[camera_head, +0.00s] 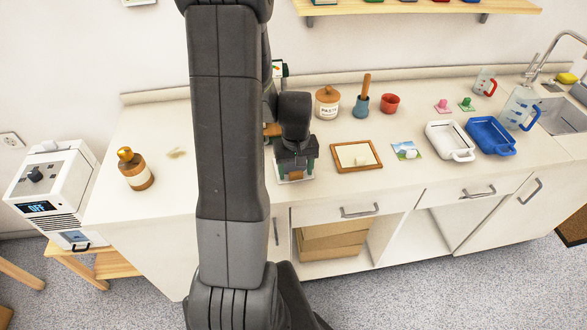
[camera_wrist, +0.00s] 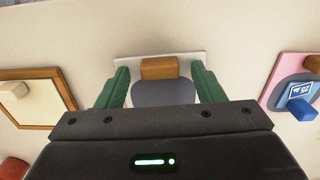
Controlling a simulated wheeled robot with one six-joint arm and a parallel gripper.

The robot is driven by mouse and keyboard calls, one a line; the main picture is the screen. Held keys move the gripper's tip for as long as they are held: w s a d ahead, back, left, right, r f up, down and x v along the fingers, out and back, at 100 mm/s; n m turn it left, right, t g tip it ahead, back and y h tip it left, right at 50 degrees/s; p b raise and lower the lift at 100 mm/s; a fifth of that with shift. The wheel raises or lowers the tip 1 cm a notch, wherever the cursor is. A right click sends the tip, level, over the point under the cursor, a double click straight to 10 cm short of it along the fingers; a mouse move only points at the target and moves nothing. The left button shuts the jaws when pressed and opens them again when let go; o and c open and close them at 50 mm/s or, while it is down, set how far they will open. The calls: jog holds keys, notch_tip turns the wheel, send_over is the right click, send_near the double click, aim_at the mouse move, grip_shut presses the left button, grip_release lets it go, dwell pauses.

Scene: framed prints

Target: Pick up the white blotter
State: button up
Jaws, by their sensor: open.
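My gripper (camera_head: 296,166) is open above the counter, its green fingers either side of a brown block (camera_wrist: 158,68) in the wrist view. That block sits over a white-edged print with a grey shape (camera_wrist: 163,93); I see no grip on it. A cream-white block (camera_head: 361,160) lies on the wooden-framed print (camera_head: 345,166), right of my gripper; it also shows at the left of the wrist view (camera_wrist: 13,90). Another whitish block (camera_head: 408,154) lies on a small blue-green print. I cannot tell for sure which pale block is the white blotter.
A pink print (camera_wrist: 283,85) with a blue block (camera_wrist: 300,109) lies at the wrist view's right. A cookie jar (camera_head: 327,102), a blue mortar (camera_head: 361,105) and a red pot (camera_head: 390,104) stand behind. White (camera_head: 449,140) and blue (camera_head: 491,136) trays are farther right.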

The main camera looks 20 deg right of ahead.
jog(key=shift+c, duration=0.4)
jog(key=c, duration=1)
